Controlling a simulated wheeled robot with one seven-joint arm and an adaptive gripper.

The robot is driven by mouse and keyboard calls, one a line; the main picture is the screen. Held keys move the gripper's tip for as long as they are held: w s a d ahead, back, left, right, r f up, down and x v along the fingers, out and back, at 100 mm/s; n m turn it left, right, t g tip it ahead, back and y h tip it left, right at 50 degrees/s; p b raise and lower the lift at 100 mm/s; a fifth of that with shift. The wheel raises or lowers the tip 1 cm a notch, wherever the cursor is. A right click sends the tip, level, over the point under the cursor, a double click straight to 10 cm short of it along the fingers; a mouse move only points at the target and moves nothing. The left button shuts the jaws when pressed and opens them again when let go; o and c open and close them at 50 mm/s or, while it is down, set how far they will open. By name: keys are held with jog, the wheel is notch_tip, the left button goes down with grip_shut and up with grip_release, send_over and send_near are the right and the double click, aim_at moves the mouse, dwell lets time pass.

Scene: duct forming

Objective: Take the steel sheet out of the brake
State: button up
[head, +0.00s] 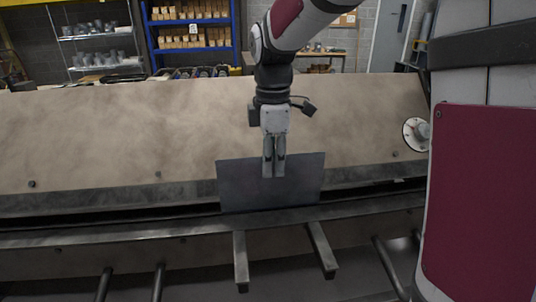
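The steel sheet (240,187) is a dark grey flat plate in the head view. It stands nearly upright at the middle of the brake (110,135), its lower edge at the brake's dark slot. My gripper (273,176) points down in front of the sheet's upper middle. Its two fingers are close together and overlap the sheet in the picture. I cannot tell whether the sheet's top edge is between the fingers or behind them. Whether the sheet's lower edge is still inside the slot is hidden.
The brake's long front ledge (130,235) crosses the picture, with two metal arms (241,262) jutting from it. A round dial (417,134) sits at the brake's right end. Blue shelving (190,50) with boxes and a wire rack (95,38) stand behind.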

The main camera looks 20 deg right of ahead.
grip_shut()
jog(key=shift+r, duration=0.1)
jog(key=shift+r, duration=0.3)
jog(key=shift+s+p, duration=0.1)
jog(key=shift+p, duration=0.2)
jog(key=s+a+p, duration=0.2)
jog(key=s+p, duration=0.4)
jog(key=s, duration=0.5)
jog(key=shift+s+a+p, duration=0.2)
jog(key=shift+s+p, duration=0.1)
jog(key=shift+p, duration=0.05)
